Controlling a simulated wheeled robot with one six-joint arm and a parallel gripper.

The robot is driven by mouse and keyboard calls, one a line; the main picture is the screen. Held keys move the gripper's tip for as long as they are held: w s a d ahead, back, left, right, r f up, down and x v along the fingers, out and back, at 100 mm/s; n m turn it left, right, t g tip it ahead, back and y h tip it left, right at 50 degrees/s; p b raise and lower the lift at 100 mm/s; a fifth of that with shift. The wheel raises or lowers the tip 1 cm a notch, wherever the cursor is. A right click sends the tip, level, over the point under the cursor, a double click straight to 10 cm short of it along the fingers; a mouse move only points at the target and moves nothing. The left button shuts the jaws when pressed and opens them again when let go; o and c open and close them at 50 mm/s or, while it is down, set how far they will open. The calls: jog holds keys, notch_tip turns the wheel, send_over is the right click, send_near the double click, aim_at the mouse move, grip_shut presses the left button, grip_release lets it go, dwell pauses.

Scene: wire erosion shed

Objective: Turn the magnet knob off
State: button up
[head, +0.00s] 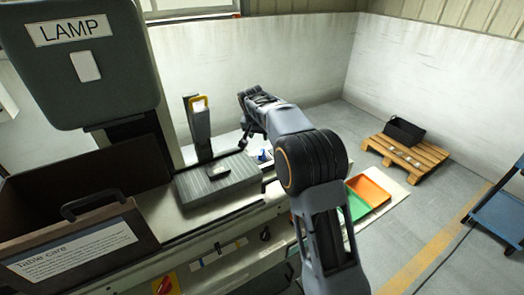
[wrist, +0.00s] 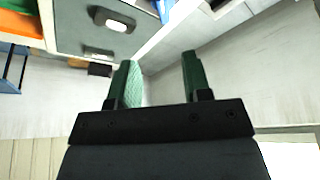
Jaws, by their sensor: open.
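I cannot tell for sure which control is the magnet knob. A small dark knob (head: 265,234) sits on the front of the machine, below the bed. A red knob on a yellow plate (head: 165,285) is further left on that front. A grey ribbed block (head: 218,180) lies on the bed, with an upright grey post with a yellow top (head: 199,120) behind it. My gripper (head: 246,140) is beyond the block's right end, above the bed, partly hidden by my arm. In the wrist view my gripper (wrist: 157,62) has two green fingers apart with nothing between them.
A dark bin labelled "Table care" (head: 130,225) and the LAMP housing (head: 80,60) crowd the left. A wooden pallet (head: 385,150) and a blue cart (head: 500,215) stand further right.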

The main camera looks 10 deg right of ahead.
aim_at(262, 152)
jog(key=p+x, duration=0.1)
jog(key=x, duration=0.4)
jog(key=p+x, duration=0.1)
jog(key=x, duration=0.3)
jog(key=p+x, duration=0.1)
jog(key=x, duration=0.4)
jog(key=shift+w+a+f, duration=0.1)
jog(key=shift+w+f, duration=0.15)
jog(key=shift+w, duration=0.25)
grip_shut()
